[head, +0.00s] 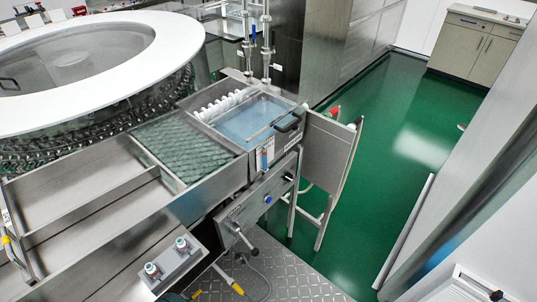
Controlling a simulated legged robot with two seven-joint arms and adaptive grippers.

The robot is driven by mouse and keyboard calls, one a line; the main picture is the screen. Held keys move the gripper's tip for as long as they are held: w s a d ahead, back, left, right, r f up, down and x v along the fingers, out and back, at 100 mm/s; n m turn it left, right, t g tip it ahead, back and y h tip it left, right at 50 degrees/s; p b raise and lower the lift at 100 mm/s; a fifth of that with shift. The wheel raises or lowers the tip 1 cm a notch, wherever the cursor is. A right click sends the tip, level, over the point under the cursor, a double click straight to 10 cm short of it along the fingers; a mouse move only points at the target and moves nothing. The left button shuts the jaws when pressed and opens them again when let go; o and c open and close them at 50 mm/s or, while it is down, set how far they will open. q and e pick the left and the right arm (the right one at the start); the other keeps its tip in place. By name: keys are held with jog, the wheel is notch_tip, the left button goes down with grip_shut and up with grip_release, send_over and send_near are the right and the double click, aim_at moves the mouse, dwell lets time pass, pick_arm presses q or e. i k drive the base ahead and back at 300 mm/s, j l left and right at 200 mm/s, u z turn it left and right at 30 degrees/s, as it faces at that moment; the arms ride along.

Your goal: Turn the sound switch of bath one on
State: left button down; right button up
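A steel bath (272,116) filled with bluish water stands near the middle of the view, with a row of white coils along its left side. A dark handle (289,125) is at its right edge. Below the bath, a sloping steel front panel (252,209) carries small controls. They include a blue button or knob (267,199) and a dark knob (288,178) up to its right. I cannot tell which control is the sound switch, nor how it is set. Neither of my grippers shows in the view.
A steel counter (125,238) with a green mesh section (178,150) adjoins the bath on the left. A folding side shelf (326,155) stands right of the bath. Green floor (385,150) is clear beyond.

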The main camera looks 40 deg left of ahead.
aim_at(289, 177)
jog(key=u, duration=1.35)
